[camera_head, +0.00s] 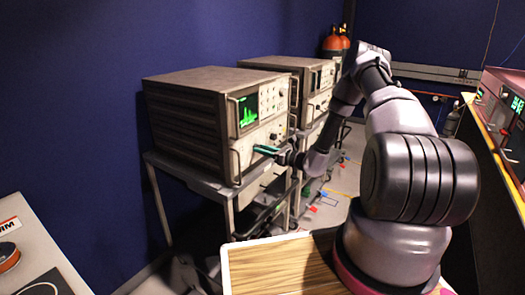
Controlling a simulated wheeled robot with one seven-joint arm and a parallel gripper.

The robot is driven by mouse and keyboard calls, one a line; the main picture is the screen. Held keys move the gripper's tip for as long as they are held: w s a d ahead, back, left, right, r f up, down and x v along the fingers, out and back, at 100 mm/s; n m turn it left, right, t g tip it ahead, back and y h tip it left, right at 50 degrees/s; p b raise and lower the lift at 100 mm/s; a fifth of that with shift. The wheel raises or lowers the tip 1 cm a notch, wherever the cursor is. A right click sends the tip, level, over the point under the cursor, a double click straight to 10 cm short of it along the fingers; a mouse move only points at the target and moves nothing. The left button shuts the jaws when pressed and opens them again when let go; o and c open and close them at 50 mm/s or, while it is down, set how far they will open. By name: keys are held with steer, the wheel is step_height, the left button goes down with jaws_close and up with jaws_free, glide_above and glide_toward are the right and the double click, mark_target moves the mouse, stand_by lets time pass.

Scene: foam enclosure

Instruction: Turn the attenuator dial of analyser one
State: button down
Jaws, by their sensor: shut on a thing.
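The nearer analyser (186,121) is a beige-grey box on a cart, with a green trace glowing on its screen (248,110). Its front panel faces right, with small buttons and knobs beside and below the screen. My gripper (262,150) is at the lower part of this panel, its greenish fingers reaching in from the right. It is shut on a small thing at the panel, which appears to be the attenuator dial. The dial itself is hidden by the fingers, and its turn angle cannot be read. No label showing which analyser is number one is legible.
A second, similar analyser (276,63) stands behind on its own cart, close to my arm. The metal cart (186,174) carries the nearer one. A wooden-topped surface (275,267) lies in front, a grey bench at lower left, and reddish equipment (505,90) at right.

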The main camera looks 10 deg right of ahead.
steer(key=m, duration=0.6)
stand_by(0.6)
steer(key=shift+c, duration=2.2)
jaws_free()
steer(key=v, duration=1.1)
